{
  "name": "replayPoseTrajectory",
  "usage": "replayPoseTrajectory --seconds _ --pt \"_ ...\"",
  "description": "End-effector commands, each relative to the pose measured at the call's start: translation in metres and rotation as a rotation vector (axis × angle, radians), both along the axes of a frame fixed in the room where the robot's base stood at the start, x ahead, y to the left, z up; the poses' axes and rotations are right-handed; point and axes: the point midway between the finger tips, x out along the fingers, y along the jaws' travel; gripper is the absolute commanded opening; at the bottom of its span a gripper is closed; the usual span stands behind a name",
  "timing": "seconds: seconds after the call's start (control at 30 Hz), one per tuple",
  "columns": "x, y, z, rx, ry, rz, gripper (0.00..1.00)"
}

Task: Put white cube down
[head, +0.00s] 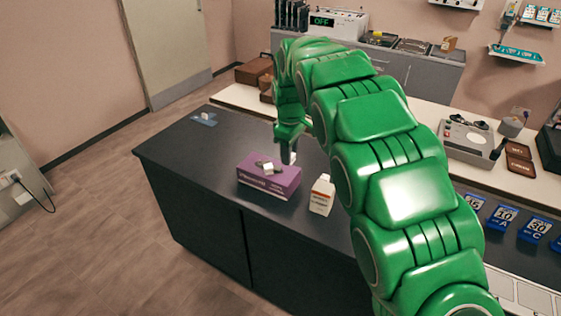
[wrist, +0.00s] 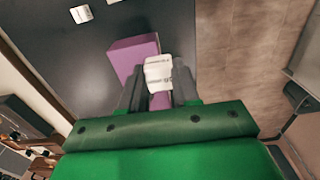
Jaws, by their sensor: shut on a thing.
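The white cube (wrist: 158,72), with faint dark print, sits between the two fingers of my gripper (wrist: 157,86) in the wrist view. The gripper is shut on it. In the head view my gripper (head: 288,150) points down just behind and to the right of a purple box (head: 262,184), and only a small pale bit of the cube shows there. The box also shows below the fingers in the wrist view (wrist: 130,55). I cannot tell whether the cube touches anything beneath it.
A blue item (head: 204,119) lies at the far left of the dark counter (head: 185,150). The counter's left part is mostly bare.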

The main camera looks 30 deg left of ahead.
Motion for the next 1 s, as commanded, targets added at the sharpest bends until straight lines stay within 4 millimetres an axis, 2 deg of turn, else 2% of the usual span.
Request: replayPoseTrajectory --seconds 0.67,1.0 --pt "0.043 0.037 -0.026 0.001 -0.001 0.001 0.02" --pt "0.061 0.052 -0.049 -0.001 0.002 0.0 0.02"
